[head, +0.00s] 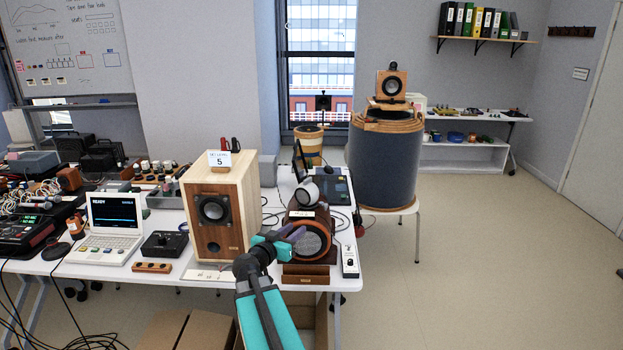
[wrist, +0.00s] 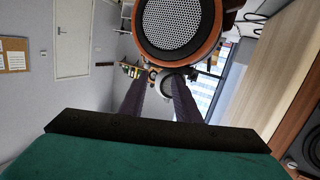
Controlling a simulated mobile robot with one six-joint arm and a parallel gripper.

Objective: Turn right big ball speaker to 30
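A dark round speaker (head: 313,240) with an orange ring and a grille sits on a dark wooden stand at the right front end of the table. A small white and grey ball (head: 307,192) sits on top of it. In the wrist view, which looks upside down, the round speaker (wrist: 180,22) is at the top and the ball (wrist: 165,84) is beyond my fingertips. My gripper (head: 284,235) is in front of the round speaker's left side. Its two purple fingers are apart with nothing between them. I cannot tell whether they touch the speaker. No angle reading is legible.
A tall wooden box speaker (head: 213,215) with a card reading 5 stands left of my gripper. A small white device (head: 349,260) stands to the right. A laptop (head: 108,228) is at the left. A blue drum (head: 384,160) bears another speaker (head: 391,85). Floor at right is clear.

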